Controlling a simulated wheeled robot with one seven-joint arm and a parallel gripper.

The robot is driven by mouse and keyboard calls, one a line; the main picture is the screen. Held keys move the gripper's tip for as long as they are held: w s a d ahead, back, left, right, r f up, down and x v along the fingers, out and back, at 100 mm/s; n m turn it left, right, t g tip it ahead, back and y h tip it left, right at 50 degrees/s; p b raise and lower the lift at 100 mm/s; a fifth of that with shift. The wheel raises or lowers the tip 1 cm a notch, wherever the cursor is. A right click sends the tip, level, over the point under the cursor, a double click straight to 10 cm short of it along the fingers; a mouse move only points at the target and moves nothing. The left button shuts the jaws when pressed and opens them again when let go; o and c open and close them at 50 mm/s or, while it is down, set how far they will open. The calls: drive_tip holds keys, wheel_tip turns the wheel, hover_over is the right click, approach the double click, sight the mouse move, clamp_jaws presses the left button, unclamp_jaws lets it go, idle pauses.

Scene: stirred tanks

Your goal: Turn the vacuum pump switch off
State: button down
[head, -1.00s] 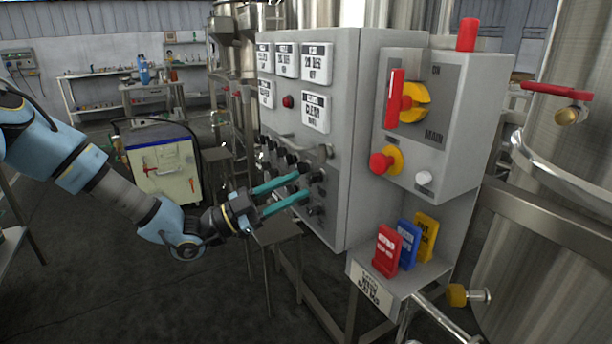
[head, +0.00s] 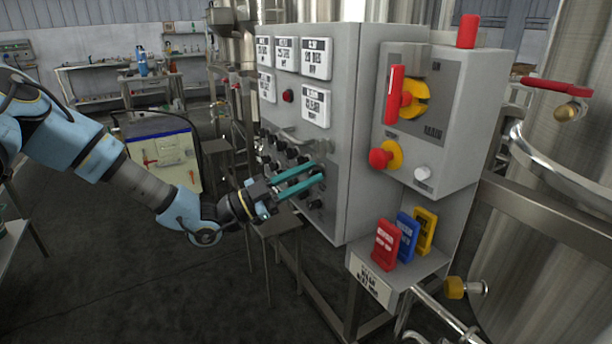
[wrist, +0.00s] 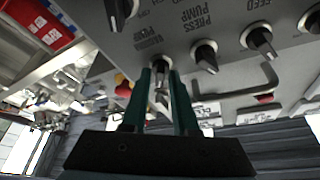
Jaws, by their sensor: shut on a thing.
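The vacuum pump switch (wrist: 160,78) is a dark rotary knob with a pale pointer, under its "VACUUM PUMP" label (wrist: 149,39) in the wrist view. My gripper (wrist: 161,70) has its two teal fingers on either side of this knob and is shut on it. In the head view, my gripper (head: 317,171) reaches the lower front of the grey control cabinet (head: 345,110) from the left. The fingers hide part of the switch there, and its exact pointer angle is hard to read.
The press pump knob (wrist: 205,55) and the feed knob (wrist: 260,42) sit close by on the panel. A metal bar handle (wrist: 240,88) stands out near them. A box with a red main switch (head: 395,94) and an emergency button (head: 381,158) is at the right.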

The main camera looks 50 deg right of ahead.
drive_tip(key=shift+f+n+b, duration=0.1)
drive_tip(key=shift+n+b, duration=0.2)
drive_tip(key=shift+n, duration=0.2)
drive_tip(key=n+t+h+b, duration=0.1)
drive_tip(key=n, duration=0.1)
drive_tip(key=shift+f+n, duration=0.1)
drive_tip(key=shift+n, duration=0.3)
drive_tip(key=n+t+h+b, duration=0.1)
drive_tip(key=n+t, duration=0.1)
drive_tip(key=n, duration=0.1)
drive_tip(key=shift+s+a+n, duration=0.1)
drive_tip(key=shift+n, duration=0.3)
drive_tip(key=n+t, duration=0.1)
drive_tip(key=n, duration=0.1)
drive_tip(key=n+t+h, duration=0.1)
drive_tip(key=n, duration=0.2)
drive_tip(key=shift+t+b, duration=0.3)
drive_tip(key=shift+s+n+t, duration=0.1)
drive_tip(key=shift+n+t, duration=1.1)
drive_tip(key=shift+n, duration=1.4)
drive_tip(key=c, duration=0.9)
unclamp_jaws()
drive_tip(key=shift+r, duration=0.2)
